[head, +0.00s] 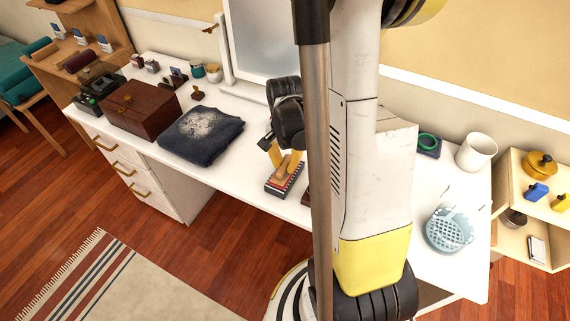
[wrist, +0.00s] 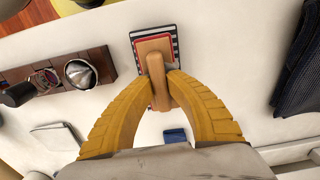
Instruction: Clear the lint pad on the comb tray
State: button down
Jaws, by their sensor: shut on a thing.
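The lint pad has a light wooden handle (wrist: 157,80) and a thin red layer under its wooden back (wrist: 152,46). My gripper (head: 287,165) is shut on the handle; its yellow fingers (wrist: 160,85) close from both sides in the wrist view. The comb tray (head: 277,192), dark with pale stripes, lies on the white table directly under the pad. Its striped edge (wrist: 174,44) shows past the pad in the wrist view. I cannot tell whether the pad touches the stripes. The pad's underside is hidden.
A folded dark garment (head: 180,143) with a pale lint patch lies left of the tray; its edge (wrist: 296,72) shows in the wrist view. A brown wooden holder (wrist: 112,64) with a metal cup stands on the tray's other side. A wooden box (head: 140,113) stands farther left.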

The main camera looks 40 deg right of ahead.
aim_at(285, 164)
jog(key=shift+r, duration=0.1)
jog(key=shift+r+p, duration=2.7)
jog(key=shift+r, duration=0.8)
jog(key=shift+f, duration=0.1)
